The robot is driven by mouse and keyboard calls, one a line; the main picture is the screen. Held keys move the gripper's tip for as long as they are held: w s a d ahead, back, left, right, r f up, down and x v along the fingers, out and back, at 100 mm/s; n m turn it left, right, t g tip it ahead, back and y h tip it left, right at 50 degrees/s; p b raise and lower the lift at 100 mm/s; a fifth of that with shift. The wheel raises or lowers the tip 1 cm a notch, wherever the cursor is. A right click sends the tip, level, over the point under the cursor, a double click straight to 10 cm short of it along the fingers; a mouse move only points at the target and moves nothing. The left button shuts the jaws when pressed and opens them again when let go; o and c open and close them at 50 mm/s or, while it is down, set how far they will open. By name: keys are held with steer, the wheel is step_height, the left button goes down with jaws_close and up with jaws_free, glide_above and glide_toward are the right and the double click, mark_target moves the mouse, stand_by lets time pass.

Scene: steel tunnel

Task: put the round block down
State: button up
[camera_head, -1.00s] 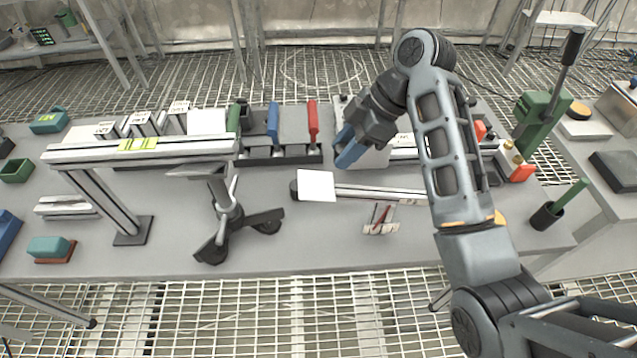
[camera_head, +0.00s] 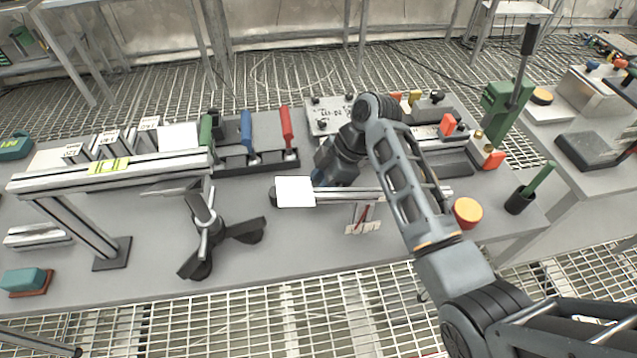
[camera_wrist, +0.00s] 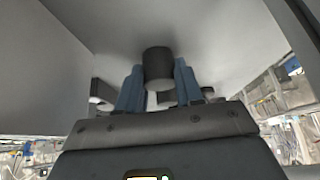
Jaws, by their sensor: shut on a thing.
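My gripper (camera_wrist: 158,88) has two blue fingers shut on a dark grey round block (camera_wrist: 158,66), a short cylinder that shows between and beyond the fingertips in the wrist view. A plain grey surface (camera_wrist: 200,25) lies behind the block; I cannot tell if the block touches it. In the head view my gripper (camera_head: 320,178) is low over the bench (camera_head: 310,232), just behind a white square plate (camera_head: 295,192) on a rail. The plate and rail partly hide the fingers, and the block cannot be seen there.
The rail (camera_head: 350,196) stands close in front of my gripper. A rack with green, blue and red handles (camera_head: 287,128) is behind left, a light panel box (camera_head: 325,115) behind. A red round piece with yellow top (camera_head: 467,212) sits right of my arm.

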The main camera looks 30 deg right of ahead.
steer(key=o, duration=1.1)
steer(key=shift+f, duration=0.1)
steer(key=shift+v, duration=6.15)
steer(key=shift+a, duration=0.1)
